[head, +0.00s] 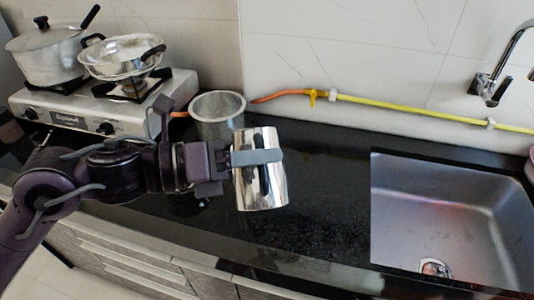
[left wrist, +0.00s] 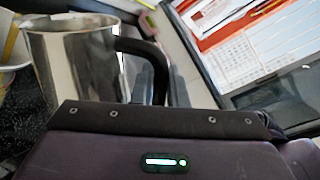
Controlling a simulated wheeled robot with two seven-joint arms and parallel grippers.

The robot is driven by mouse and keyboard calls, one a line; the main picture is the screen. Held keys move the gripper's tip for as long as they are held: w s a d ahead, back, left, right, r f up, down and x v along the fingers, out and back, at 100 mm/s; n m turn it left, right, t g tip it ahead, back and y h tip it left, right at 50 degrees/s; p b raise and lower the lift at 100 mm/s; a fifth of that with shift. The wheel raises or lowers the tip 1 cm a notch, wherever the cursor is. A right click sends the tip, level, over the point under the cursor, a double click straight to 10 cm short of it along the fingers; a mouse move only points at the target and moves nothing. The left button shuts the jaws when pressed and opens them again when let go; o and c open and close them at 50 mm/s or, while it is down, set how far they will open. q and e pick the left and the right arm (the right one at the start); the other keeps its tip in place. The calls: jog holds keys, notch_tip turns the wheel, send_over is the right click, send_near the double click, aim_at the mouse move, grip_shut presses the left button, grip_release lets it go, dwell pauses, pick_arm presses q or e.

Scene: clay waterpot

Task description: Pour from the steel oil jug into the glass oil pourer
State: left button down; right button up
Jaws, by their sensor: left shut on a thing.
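The shiny steel oil jug (head: 260,190) is held in my left gripper (head: 268,156) near the front of the dark counter. A grey finger lies across the jug's upper side. The jug looks close to upright, leaning slightly in the picture; its height above the counter is hard to tell. I cannot make out the glass oil pourer in either view. My right gripper is not in view.
A grey round pot (head: 218,126) stands on the counter behind the jug. A gas stove (head: 100,112) with a lidded pot (head: 45,58) and a steel pan (head: 120,52) is at the left. A sink (head: 440,205) is at the right. The black counter (head: 325,190) between is clear.

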pick_arm(q)
jog(key=shift+w+r+n, duration=0.25)
jog(key=shift+n, duration=0.15)
dwell(0.8)
jog(key=shift+w+a+r+n+p, duration=0.1)
jog(key=shift+w+r+n+p, duration=0.2)
jog(key=shift+w+n, duration=0.2)
dwell(2.9)
jog(key=shift+s, duration=0.1)
dwell(0.9)
